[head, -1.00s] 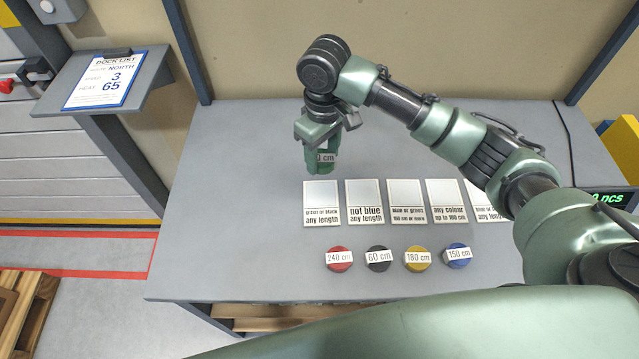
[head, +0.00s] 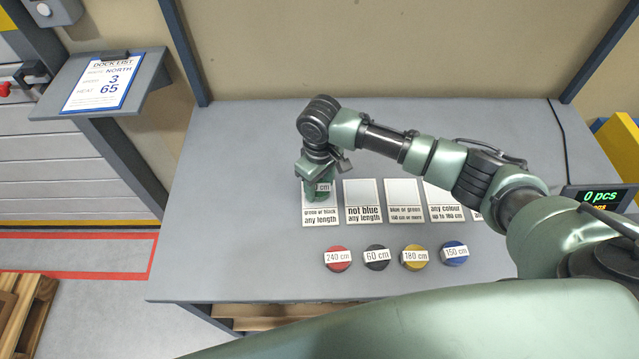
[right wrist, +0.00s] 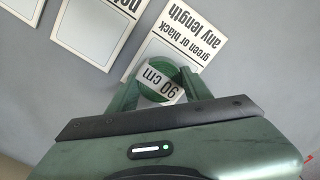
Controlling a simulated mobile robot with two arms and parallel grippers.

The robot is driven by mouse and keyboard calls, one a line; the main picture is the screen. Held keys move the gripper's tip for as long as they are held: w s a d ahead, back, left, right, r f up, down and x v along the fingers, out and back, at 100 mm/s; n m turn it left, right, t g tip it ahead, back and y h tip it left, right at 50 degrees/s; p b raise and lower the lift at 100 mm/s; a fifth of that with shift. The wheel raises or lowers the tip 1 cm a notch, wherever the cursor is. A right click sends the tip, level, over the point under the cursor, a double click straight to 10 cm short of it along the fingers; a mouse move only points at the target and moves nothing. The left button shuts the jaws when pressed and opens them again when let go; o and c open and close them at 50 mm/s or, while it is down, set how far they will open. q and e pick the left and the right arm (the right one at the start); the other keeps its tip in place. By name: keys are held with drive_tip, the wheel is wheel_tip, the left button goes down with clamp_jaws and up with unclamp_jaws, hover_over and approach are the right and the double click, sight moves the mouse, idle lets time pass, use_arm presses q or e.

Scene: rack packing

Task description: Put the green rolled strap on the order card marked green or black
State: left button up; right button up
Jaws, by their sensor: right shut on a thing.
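The green rolled strap (head: 319,195) has a white label; in the right wrist view the strap (right wrist: 150,92) reads "90 cm". My right gripper (head: 314,188) is shut on it, with a finger on either side. The strap is over the upper, blank part of the leftmost order card (head: 321,217), marked "green or black, any length". This card (right wrist: 190,35) also shows in the right wrist view. I cannot tell whether the strap touches the card. My left gripper is not in view.
To the right are more cards, including "not blue" (head: 364,215), "blue or green" (head: 406,213) and "any colour" (head: 446,212). Red (head: 338,264), black (head: 377,263), yellow (head: 415,264) and blue (head: 455,259) straps lie in front. The table's left side is clear.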

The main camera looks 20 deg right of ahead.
sight(320, 187)
drive_tip(key=o, duration=1.4)
drive_tip(key=shift+f, duration=0.15)
wheel_tip(320, 187, up, 12)
drive_tip(key=shift+r+b, duration=0.2)
drive_tip(key=shift+b, duration=0.25)
